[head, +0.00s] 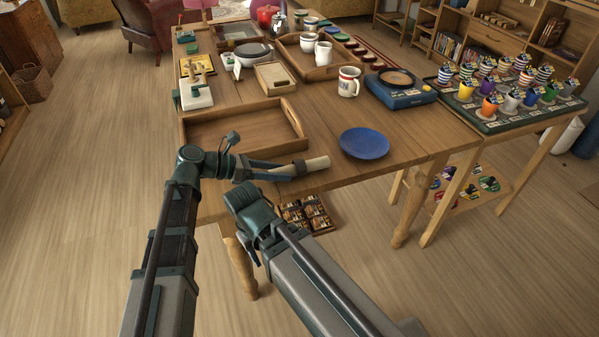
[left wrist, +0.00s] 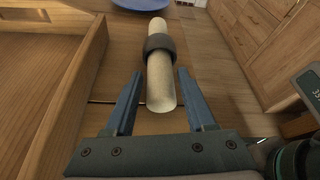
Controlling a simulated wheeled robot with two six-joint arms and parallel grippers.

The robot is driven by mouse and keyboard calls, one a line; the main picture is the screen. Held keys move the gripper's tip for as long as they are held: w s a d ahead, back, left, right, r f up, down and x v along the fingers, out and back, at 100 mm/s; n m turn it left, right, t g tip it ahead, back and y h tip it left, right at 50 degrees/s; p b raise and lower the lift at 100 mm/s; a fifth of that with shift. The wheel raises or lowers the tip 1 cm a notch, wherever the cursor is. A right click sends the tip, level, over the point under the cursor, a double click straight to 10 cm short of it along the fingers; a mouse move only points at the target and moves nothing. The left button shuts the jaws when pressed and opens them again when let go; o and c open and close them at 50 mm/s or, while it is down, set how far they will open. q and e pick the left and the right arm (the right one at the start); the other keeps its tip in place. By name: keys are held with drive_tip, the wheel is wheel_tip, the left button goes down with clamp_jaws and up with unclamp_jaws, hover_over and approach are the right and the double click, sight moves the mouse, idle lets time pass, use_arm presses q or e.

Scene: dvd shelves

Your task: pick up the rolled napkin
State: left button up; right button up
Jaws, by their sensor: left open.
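The rolled napkin (head: 318,164) is a pale cream roll with a dark ring around it, lying near the front edge of the wooden table. In the left wrist view the napkin (left wrist: 161,82) points away from me, with its near end between the fingers. My left gripper (head: 284,170) is open, its two fingers on either side of the near part of the roll, short of the ring. It also shows in the left wrist view (left wrist: 160,78), with a gap visible beside the roll. My right arm reaches in from the bottom, but I cannot see its gripper.
A wooden tray (head: 186,135) lies just behind the napkin, its wall (left wrist: 75,95) to the left in the wrist view. A blue plate (head: 364,143) lies to the right. A mug (head: 348,82) and a blue appliance (head: 401,92) stand farther back. The tabletop between plate and tray is clear.

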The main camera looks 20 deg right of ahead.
use_arm(q)
drive_tip(key=shift+d+f, duration=0.15)
drive_tip(key=shift+d, duration=0.15)
clamp_jaws()
idle(0.4)
